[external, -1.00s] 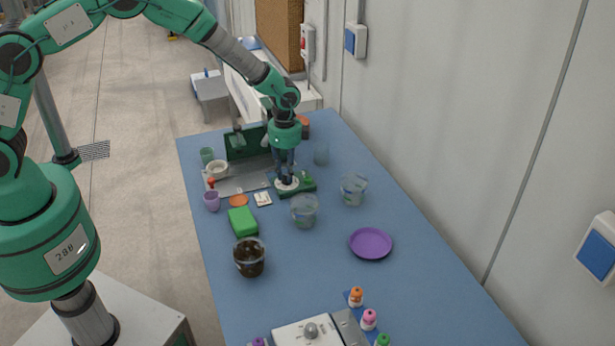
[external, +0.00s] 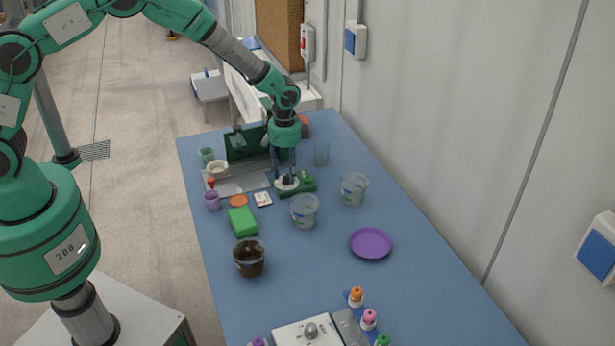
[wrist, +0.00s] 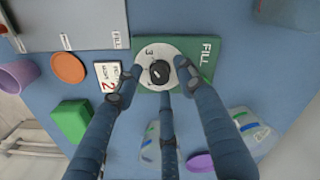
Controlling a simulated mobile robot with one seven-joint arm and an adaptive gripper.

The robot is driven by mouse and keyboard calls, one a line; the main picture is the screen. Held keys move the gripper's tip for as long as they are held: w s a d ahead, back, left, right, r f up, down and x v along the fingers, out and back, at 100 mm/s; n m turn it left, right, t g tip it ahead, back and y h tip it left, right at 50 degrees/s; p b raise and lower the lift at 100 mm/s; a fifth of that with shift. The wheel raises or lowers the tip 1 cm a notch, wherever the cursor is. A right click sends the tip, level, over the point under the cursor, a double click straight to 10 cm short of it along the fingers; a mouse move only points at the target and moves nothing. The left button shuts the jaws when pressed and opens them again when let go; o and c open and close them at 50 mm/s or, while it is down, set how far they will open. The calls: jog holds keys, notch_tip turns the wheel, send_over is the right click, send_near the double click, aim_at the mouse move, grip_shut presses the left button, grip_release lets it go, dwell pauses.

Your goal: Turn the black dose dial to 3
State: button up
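The black dose dial (wrist: 159,73) sits at the middle of a round white disc (wrist: 174,51) on a green base marked FILL (wrist: 205,58). A "3" shows on the disc, above left of the dial in the wrist view. I cannot tell which mark the dial points to. In the external view the dial (external: 288,181) stands upright under my gripper (external: 284,172). In the wrist view my gripper (wrist: 161,78) has its three fingers spread around the dial, with gaps between fingertips and dial. It is open and empty. The fingers hide part of the disc.
A card with a red "2" (wrist: 109,76) lies left of the base. Close by are an orange disc (external: 239,200), a green block (external: 243,221), a purple cup (external: 212,201) and clear cups (external: 305,211). A purple plate (external: 371,243) lies farther right, with clear table around it.

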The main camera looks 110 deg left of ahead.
aim_at(287, 176)
notch_tip(287, 176, up, 12)
jog(key=shift+f, duration=0.2)
dwell(0.4)
dwell(0.5)
jog(key=d+r+t+y+b, duration=0.1)
jog(key=d+r, duration=1.2)
jog(key=d, duration=0.2)
jog(key=d+r+t, duration=0.1)
jog(key=d+r, duration=1.1)
jog(key=d, duration=0.4)
jog(key=s+d+r+t, duration=0.1)
jog(key=s+d+r, duration=0.2)
jog(key=s+d, duration=0.35)
jog(key=s+d+r+t, duration=0.1)
jog(key=s+d+r, duration=0.25)
jog(key=d, duration=0.55)
jog(key=s+d+f+t+h+b, duration=0.1)
jog(key=s+d, duration=0.9)
jog(key=s, duration=0.4)
jog(key=shift+f+n+t, duration=0.3)
jog(key=shift+f, duration=0.1)
